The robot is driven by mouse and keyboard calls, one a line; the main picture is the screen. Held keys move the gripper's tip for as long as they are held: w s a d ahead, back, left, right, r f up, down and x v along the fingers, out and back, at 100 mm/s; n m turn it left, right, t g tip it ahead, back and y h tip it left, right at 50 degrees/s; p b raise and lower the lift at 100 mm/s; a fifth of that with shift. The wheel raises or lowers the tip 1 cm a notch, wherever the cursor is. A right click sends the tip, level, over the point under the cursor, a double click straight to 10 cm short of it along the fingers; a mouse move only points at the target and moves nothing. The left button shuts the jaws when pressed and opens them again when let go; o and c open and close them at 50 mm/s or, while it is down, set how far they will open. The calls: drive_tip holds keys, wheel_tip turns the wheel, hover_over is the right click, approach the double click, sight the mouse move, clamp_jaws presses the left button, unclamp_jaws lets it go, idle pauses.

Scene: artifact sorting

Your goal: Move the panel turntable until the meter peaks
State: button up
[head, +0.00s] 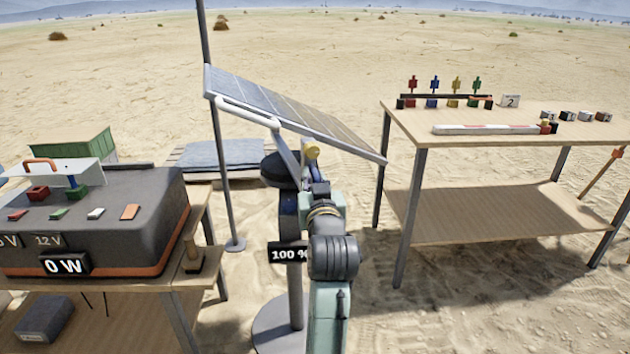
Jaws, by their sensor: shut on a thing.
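The tilted solar panel (290,108) stands on a post with a dark turntable head (281,170) and a round base (275,330). A white tube (248,113) runs along its near edge. The display on the power box (64,265) reads 0 W.
The dark power box (120,200) stands on a wooden bench at left. A thin pole (220,160) rises left of the panel. A wooden table (480,135) at right carries coloured pieces and a striped bar (485,129). Open sand lies behind.

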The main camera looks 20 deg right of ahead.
drive_tip(key=shift+d, duration=0.1)
clamp_jaws()
drive_tip(key=d, duration=0.4)
drive_tip(key=shift+d, duration=0.3)
drive_tip(key=o, duration=0.8)
unclamp_jaws()
drive_tip(key=shift+w, duration=0.1)
drive_tip(key=shift+c, duration=0.2)
drive_tip(key=shift+a, duration=0.1)
drive_tip(key=v, duration=1.2)
